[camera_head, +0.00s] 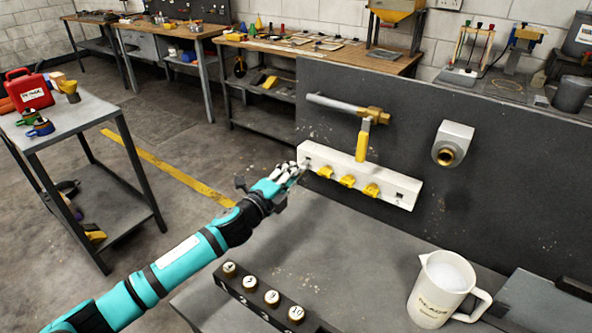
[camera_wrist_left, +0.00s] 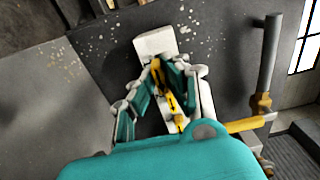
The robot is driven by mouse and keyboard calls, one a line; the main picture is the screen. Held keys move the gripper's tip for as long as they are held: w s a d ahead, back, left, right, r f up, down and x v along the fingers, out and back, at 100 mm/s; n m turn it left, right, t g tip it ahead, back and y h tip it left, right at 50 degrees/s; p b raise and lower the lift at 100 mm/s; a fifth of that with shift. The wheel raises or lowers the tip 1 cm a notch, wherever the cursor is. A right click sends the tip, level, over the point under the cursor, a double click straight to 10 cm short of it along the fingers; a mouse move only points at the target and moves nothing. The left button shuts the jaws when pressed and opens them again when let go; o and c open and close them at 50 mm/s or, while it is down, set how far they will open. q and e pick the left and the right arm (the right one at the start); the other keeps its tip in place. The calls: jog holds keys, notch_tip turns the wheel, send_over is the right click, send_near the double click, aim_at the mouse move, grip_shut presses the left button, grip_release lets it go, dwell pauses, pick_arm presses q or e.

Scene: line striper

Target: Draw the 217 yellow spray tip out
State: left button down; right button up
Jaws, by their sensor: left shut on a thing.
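A white rack (camera_head: 390,190) is fixed to the dark upright panel. Three yellow spray tips (camera_head: 347,181) sit along it; their numbers are too small to read. My left gripper (camera_head: 296,170) is at the rack's left end, beside the leftmost of these tips. In the left wrist view its teal fingers (camera_wrist_left: 161,75) are closed around a yellow spray tip (camera_wrist_left: 157,70), with the white rack (camera_wrist_left: 155,42) behind. I cannot tell whether the held tip is still seated or read its number. The right gripper is not in view.
Above the rack, a brass valve with a yellow handle (camera_head: 362,142) hangs from a grey pipe. A brass-nosed fitting (camera_head: 447,150) is on the panel to the right. A white jug (camera_head: 437,295) and a black block with numbered round tops (camera_head: 262,300) stand on the grey bench.

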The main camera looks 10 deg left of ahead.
pick_arm(q)
jog(key=shift+v, duration=1.3)
